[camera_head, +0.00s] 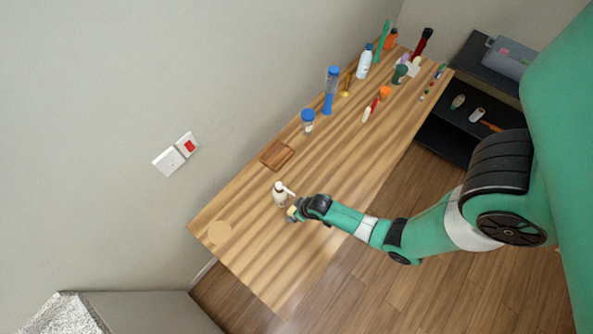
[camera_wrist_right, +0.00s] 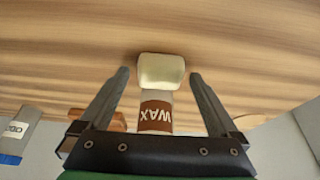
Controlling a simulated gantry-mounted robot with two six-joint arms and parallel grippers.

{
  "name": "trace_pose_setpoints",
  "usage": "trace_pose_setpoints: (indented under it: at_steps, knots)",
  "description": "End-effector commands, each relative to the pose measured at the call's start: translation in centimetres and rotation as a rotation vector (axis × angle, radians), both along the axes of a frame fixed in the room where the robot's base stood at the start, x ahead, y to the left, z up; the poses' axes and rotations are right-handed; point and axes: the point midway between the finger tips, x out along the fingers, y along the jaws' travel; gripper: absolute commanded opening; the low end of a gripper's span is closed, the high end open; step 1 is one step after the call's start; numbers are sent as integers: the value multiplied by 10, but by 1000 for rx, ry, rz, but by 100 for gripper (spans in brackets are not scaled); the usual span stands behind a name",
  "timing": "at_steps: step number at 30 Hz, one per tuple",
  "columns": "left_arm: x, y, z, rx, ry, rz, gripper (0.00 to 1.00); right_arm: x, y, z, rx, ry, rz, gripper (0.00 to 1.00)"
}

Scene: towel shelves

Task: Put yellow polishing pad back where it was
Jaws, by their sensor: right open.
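The pale yellow polishing pad (camera_head: 292,211) is at the fingertips of my right gripper (camera_head: 294,214) in the head view. In the right wrist view the pad (camera_wrist_right: 161,70) is a small rounded block between the open fingers of my right gripper (camera_wrist_right: 159,73), with a gap on each side. The wood-grain surface shows behind it. A white bottle with a brown WAX label (camera_wrist_right: 156,115) shows just below the pad; I cannot tell whether they touch. My left gripper is not in view.
The wax bottle (camera_head: 279,195) stands close beside the right gripper on the wooden table (camera_head: 285,260). A round tan disc (camera_head: 219,233) lies near the left corner, and a brown board (camera_head: 277,155) lies behind. Several bottles and tools crowd the far end. The near end is mostly clear.

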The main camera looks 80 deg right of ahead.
Motion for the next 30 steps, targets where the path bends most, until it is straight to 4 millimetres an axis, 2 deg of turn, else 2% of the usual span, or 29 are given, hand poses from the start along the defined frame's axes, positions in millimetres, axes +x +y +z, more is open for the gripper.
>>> trace_pose_setpoints:
  at_steps: [4, 8, 14, 15, 19, 24, 30]
  knots:
    - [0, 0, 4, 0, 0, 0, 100, 0, 0, 4, 0, 0, 0, 97]
    - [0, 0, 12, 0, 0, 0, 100, -5, 3, 20, 0, 0, 0, 97]
    - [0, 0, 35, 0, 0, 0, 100, -23, 11, 68, 0, -1, 1, 97]
    - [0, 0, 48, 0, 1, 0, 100, -26, 13, 81, 1, 1, 1, 97]
    - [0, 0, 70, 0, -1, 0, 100, -35, 17, 103, 0, 2, 2, 97]
    - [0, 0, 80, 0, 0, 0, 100, -41, 20, 115, 0, 1, 2, 97]
    - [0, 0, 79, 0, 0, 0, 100, -42, 20, 114, 0, 1, 1, 97]
